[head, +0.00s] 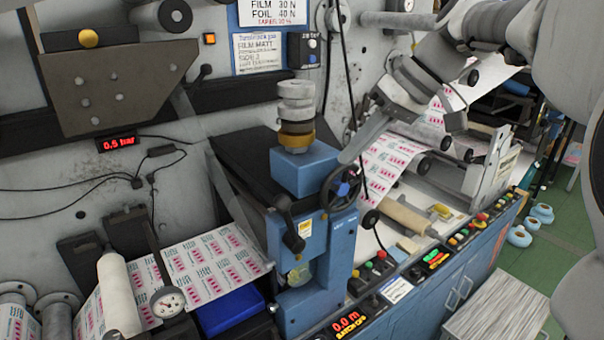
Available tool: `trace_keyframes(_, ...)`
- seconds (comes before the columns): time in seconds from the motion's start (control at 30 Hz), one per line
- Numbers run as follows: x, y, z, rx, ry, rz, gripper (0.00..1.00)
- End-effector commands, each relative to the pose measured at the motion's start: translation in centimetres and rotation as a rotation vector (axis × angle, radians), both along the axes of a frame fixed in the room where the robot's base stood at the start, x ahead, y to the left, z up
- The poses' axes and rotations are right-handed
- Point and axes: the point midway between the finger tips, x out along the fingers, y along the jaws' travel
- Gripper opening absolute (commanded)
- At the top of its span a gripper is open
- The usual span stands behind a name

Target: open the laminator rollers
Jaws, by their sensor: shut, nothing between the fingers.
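The laminator (305,174) is a blue upright unit in the middle of the head view, with a stack of grey and brass discs on top. The rollers inside are hidden by the blue body. The fingers look closed, with nothing held. I cannot tell whether the tip touches the wheel.
Printed web (215,263) lies at the lower left, and more web (387,166) is behind the wheel. A dial gauge (168,301) stands at the lower left. A row of buttons and displays (435,259) runs along the front edge.

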Motion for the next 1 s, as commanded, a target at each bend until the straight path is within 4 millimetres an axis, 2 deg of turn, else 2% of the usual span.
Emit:
trace_keyframes(0.33,1.0,4.2,-6.1,0.0,0.004,0.004,0.0)
trace_keyframes(0.43,0.2,5.7,-5.9,-0.001,0.0,0.004,0.0)
trace_keyframes(0.6,-0.4,7.2,-6.3,0.0,-0.002,0.002,0.0)
trace_keyframes(1.0,-0.5,7.6,-6.4,0.0,-0.001,0.001,0.0)
